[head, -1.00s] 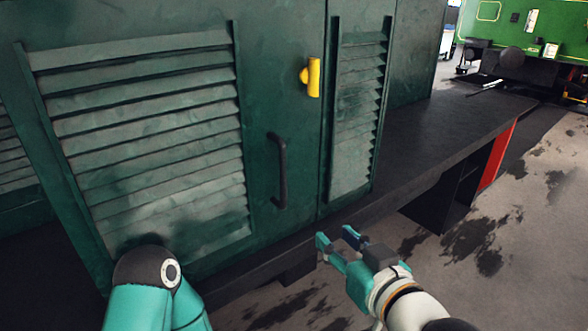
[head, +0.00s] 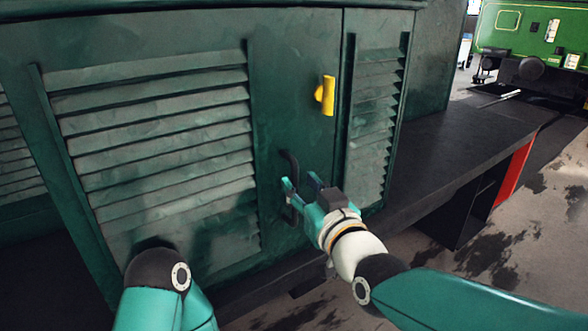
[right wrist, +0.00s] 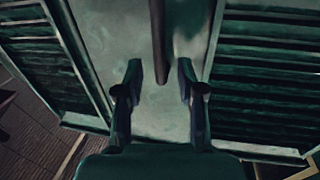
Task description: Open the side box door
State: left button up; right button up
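The side box door (head: 280,120) is dark green with a louvred panel, and it looks shut. Its black vertical bar handle (head: 289,162) is partly hidden behind my right gripper (head: 300,182) in the head view. A yellow latch (head: 327,95) sits above the handle, upright, near the door's right edge. My right gripper is open at the handle's lower part. In the right wrist view the handle (right wrist: 158,40) comes down between the two open fingers (right wrist: 160,80), with clear gaps on both sides. My left gripper is out of view; only my left arm shows.
A second louvred panel (head: 375,120) stands right of the door seam. A dark running board (head: 440,150) extends along the side below, with a red-edged step (head: 513,172). A green vehicle (head: 535,40) stands at the back right. The stained floor at right is open.

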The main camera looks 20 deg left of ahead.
aim_at(297, 179)
jog(key=shift+p+x, duration=0.35)
jog(key=shift+x, duration=1.5)
grip_shut()
